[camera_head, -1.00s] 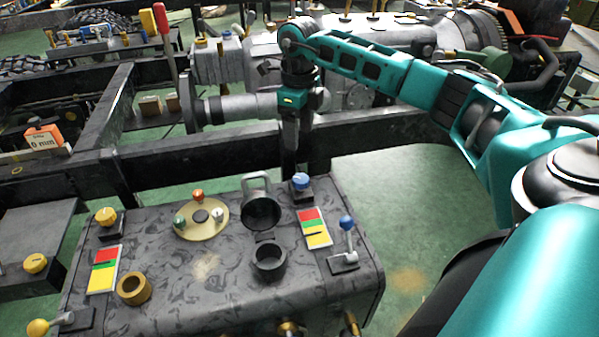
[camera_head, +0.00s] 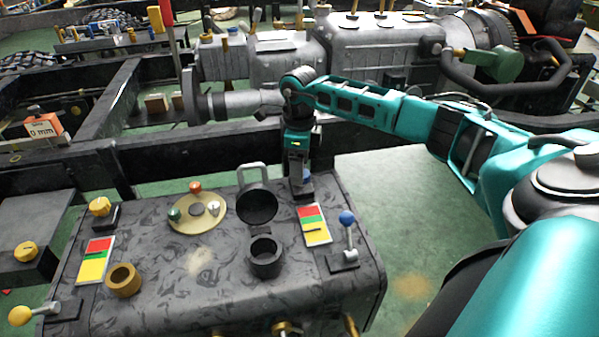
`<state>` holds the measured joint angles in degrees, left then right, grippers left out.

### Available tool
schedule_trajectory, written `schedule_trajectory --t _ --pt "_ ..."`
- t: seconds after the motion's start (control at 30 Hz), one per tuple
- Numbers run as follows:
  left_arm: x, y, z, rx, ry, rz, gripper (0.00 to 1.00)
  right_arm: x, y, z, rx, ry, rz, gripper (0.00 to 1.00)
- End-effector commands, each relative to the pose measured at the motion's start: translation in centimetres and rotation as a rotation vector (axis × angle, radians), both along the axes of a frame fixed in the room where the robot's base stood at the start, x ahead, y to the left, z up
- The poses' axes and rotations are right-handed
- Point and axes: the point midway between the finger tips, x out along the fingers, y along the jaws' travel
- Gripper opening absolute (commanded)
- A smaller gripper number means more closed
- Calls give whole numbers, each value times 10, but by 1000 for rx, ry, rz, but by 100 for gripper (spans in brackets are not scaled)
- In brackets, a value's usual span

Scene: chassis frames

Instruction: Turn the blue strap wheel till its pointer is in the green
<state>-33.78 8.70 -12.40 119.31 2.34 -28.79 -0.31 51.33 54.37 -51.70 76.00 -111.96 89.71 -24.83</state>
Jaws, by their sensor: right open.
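The blue strap wheel (camera_head: 306,176) sits on a dark mount at the far right corner of the grey tank top, partly hidden by my right gripper. Beside it, nearer me, is its gauge plate (camera_head: 314,226) with red, green and yellow bands. The dark pointer mark appears to lie in the yellow band, close to the green. My right gripper (camera_head: 301,183) points down with its fingers at the wheel, open; whether they touch it I cannot tell. My left gripper is out of view.
A blue-knobbed lever (camera_head: 347,232) stands just right of the gauge. An open filler neck (camera_head: 265,258) with its raised lid (camera_head: 256,206) is to the left. A yellow wheel (camera_head: 100,207) and second gauge (camera_head: 95,262) are at the left end. A dark frame rail runs behind.

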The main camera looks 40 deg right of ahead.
Motion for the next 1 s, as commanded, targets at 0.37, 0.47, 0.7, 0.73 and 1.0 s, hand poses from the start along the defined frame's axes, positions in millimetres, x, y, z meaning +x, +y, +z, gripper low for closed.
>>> schedule_trajectory --t 0.37,0.47,0.7,0.73,1.0 --pt "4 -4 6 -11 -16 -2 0 0 0 -15 1 -1 1 69" --pt "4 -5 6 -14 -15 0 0 0 0 -15 0 0 0 69" --pt "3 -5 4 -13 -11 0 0 0 0 -14 0 0 0 46" --pt "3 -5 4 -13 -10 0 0 0 0 -14 0 0 0 43" --pt "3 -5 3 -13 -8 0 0 0 0 -14 1 -1 0 17"
